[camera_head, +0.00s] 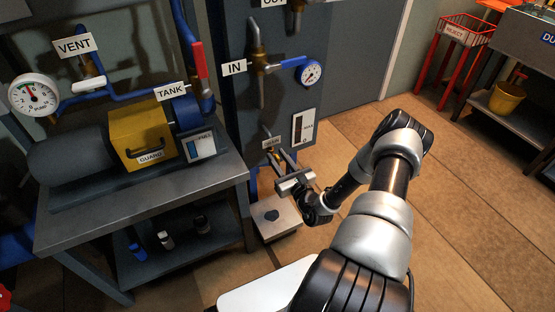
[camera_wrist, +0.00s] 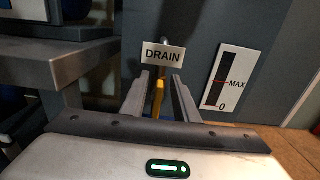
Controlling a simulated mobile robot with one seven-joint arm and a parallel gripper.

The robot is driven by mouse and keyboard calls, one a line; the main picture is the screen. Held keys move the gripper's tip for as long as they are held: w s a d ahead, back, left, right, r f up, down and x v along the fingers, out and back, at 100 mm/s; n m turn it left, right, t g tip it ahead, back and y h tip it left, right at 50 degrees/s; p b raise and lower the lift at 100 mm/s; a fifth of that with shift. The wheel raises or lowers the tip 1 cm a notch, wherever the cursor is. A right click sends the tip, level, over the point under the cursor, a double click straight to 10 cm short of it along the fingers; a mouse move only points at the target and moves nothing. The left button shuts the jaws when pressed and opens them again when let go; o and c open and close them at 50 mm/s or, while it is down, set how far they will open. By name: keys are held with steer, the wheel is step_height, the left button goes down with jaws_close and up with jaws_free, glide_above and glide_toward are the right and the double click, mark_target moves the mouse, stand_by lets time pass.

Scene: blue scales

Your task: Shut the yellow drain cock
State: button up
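The yellow drain cock (camera_wrist: 158,97) shows in the wrist view as an upright lever, just below the white DRAIN label (camera_wrist: 163,54). My gripper (camera_wrist: 160,78) is open, with one finger on each side of the yellow lever. Gaps show between the lever and both fingers, though its depth between them is hard to judge. In the head view my gripper (camera_head: 281,158) reaches the foot of the grey panel, by the small DRAIN label (camera_head: 271,143). There the cock is mostly hidden by my fingers.
A level gauge (camera_wrist: 222,80) marked MAX and 0 is right of the cock. A pale square pad (camera_head: 275,216) with a dark spot lies below my gripper. A grey workbench (camera_head: 150,205) stands close on the left.

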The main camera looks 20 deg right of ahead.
steer(key=shift+w, duration=0.3)
jaws_close()
steer(key=shift+d, duration=0.1)
steer(key=shift+d+f+m, duration=0.4)
steer(key=shift+f+m, duration=0.1)
steer(key=shift+m, duration=2.5)
steer(key=shift+d+f+m, duration=0.45)
steer(key=shift+f+m, duration=0.05)
steer(key=shift+m, duration=2.5)
steer(key=shift+d+f+m, duration=0.4)
steer(key=shift+f+m, duration=0.1)
steer(key=shift+m, duration=2.5)
